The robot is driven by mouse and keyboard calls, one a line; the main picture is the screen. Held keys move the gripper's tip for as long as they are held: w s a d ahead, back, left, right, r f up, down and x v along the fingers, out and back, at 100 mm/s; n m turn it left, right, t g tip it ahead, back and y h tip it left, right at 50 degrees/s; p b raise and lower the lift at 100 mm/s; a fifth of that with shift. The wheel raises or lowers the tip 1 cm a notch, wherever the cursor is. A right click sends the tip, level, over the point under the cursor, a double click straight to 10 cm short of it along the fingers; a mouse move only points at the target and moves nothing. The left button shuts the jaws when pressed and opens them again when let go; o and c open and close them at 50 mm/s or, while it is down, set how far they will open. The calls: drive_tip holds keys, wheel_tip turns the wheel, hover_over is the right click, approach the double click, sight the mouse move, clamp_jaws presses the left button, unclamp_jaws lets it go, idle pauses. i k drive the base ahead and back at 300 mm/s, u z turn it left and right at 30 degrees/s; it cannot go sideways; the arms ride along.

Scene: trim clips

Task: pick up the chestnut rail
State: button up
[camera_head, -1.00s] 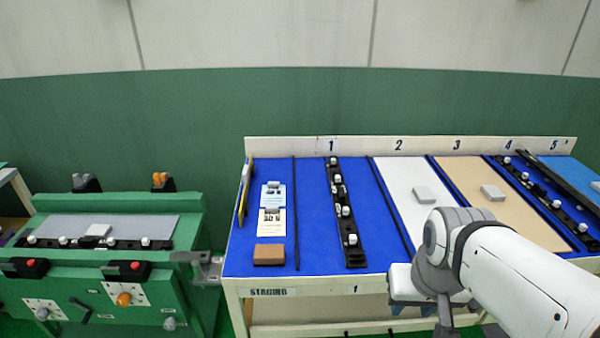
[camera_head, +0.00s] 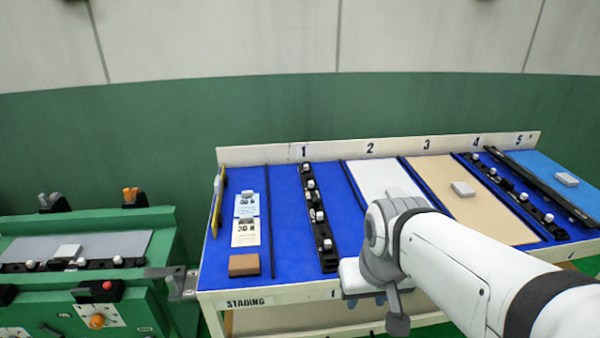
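No rail in view looks chestnut-brown, so I cannot tell which one is the chestnut rail. A black rail with white knobs (camera_head: 317,218) lies lengthwise in bay 1 of the rack table. A similar black rail (camera_head: 519,195) lies slanted in bay 4. Another black rail with white knobs (camera_head: 88,265) lies across the green bench at left. A brown block (camera_head: 244,265) sits at the front of the staging bay. My gripper (camera_head: 364,298) is mostly hidden by my white arm, over the table's front edge near bay 1; its fingers are not clear.
The rack table (camera_head: 278,297) has a blue top and thin black dividers. Bays 2, 3 and 5 hold white, tan and blue panels. Grey-white blocks lie on the tan panel (camera_head: 462,189) and blue panel (camera_head: 566,179). The green bench (camera_head: 150,222) stands left.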

sight(328, 256)
drive_tip(key=i, duration=0.9)
drive_tip(key=u, duration=0.05)
